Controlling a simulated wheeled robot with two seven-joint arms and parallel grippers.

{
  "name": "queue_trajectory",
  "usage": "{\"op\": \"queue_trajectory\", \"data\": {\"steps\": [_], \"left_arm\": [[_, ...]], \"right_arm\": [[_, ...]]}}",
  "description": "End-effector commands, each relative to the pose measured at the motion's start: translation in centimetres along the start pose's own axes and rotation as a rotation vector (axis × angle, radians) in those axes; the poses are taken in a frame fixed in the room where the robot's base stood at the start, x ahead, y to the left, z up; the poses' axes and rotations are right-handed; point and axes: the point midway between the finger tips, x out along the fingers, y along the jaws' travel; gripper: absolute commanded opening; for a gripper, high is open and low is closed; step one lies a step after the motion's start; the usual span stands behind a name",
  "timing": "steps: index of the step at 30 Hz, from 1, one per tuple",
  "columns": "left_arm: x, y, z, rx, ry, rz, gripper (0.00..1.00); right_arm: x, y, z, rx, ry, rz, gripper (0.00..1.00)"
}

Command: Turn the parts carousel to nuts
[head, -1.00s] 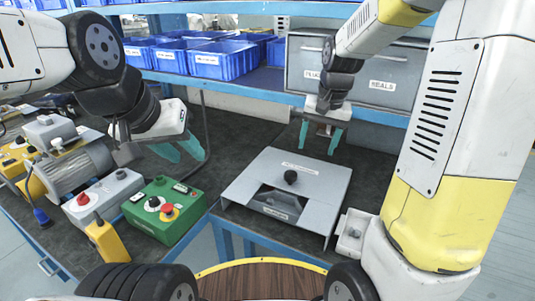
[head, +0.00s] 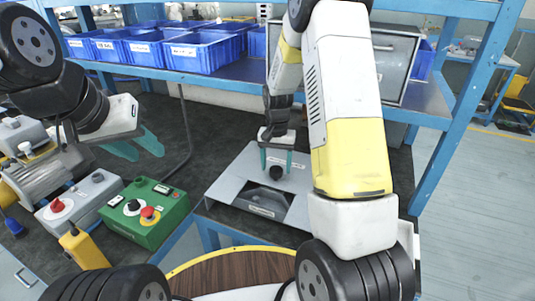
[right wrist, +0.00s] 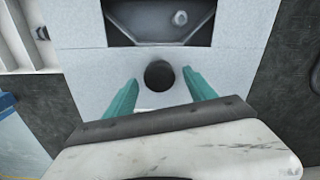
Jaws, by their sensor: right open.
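The parts carousel (head: 222,188) is a grey metal box with a flat top, a dark knob (head: 277,173) and a cut-out window (head: 268,196). A small label lies at the window's front edge; I cannot read it. My right gripper (head: 276,163) is open and points down at the knob, one finger to each side. In the right wrist view the knob (right wrist: 158,75) sits between the two teal fingertips, with gaps on both sides. The window (right wrist: 160,22) there shows a small grey part inside. My left gripper (head: 146,150) is open and empty above the bench, left of the carousel.
A green control box (head: 145,215) with a red button stands left of the carousel. A grey switch box (head: 78,200) and a yellow pendant (head: 83,250) are further left. Blue bins (head: 200,52) and a grey drawer unit (head: 385,65) fill the shelf behind.

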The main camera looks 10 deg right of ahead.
Motion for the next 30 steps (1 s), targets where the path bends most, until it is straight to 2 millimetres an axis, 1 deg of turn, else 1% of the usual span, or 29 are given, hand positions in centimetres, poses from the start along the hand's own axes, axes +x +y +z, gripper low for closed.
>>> {"op": "queue_trajectory", "data": {"steps": [3, 9, 10, 14, 15, 17, 18, 19, 20, 30], "left_arm": [[0.0, 0.0, 0.0, 0.0, 0.0, 0.0, 0.36], [0.0, 0.0, 0.0, 0.0, 0.0, 0.0, 0.36], [0.0, 0.0, 0.0, 0.0, 0.0, 0.0, 0.36], [0.0, 0.0, 0.0, 0.0, 0.0, 0.0, 0.36], [0.0, 0.0, 0.0, 0.0, 0.0, 0.0, 0.36], [0.0, 0.0, 0.0, 0.0, 0.0, 0.0, 0.36], [0.0, 0.0, 0.0, 0.0, 0.0, 0.0, 0.36], [0.0, 0.0, 0.0, 0.0, 0.0, 0.0, 0.36], [0.0, 0.0, 0.0, 0.0, 0.0, 0.0, 0.36], [0.0, 0.0, 0.0, 0.0, 0.0, 0.0, 0.36]], "right_arm": [[0.5, 0.01, 0.04, 0.0, -0.001, 0.0, 0.64], [0.51, 0.01, 0.03, 0.0, -0.001, 0.0, 0.64], [0.51, 0.01, 0.03, 0.0, -0.001, 0.0, 0.62], [0.49, 0.02, 0.03, 0.0, 0.0, 0.0, 0.37], [0.49, 0.02, 0.03, 0.0, 0.0, 0.0, 0.29], [0.48, 0.01, 0.03, 0.0, 0.0, 0.0, 0.17], [0.48, 0.01, 0.02, 0.0, 0.0, 0.0, 0.09], [0.48, 0.01, 0.02, 0.0, 0.0, 0.0, 0.04], [0.48, 0.01, 0.02, 0.0, 0.0, 0.0, 0.0], [0.46, 0.01, 0.02, -0.006, 0.0, 0.0, 0.0]]}}
